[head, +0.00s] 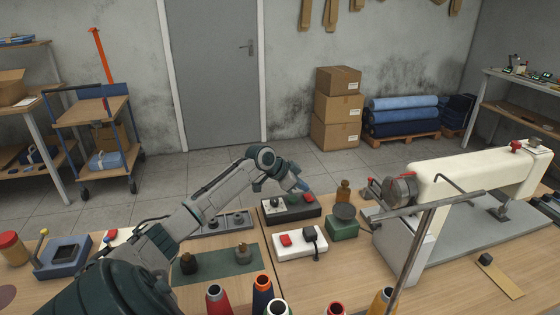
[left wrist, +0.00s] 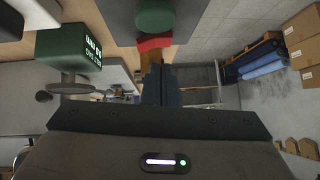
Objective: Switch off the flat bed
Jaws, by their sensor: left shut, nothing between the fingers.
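A dark switch box (head: 290,211) lies on the bench, with a red button (head: 309,198) at its right end and a pale plate with a dark knob at its left. My left gripper (head: 301,187) is shut and empty, its tip just above the red button end; contact cannot be told. In the left wrist view the closed fingers (left wrist: 160,85) point at a red part (left wrist: 155,43), with a round green button (left wrist: 155,20) beyond it. A white sewing machine (head: 470,175) on a grey bed stands at the right. My right gripper is not in view.
A green box (head: 343,229) with a round dark top is close on the right, beside a brown bottle (head: 343,191). Thread cones (head: 262,293) line the front edge.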

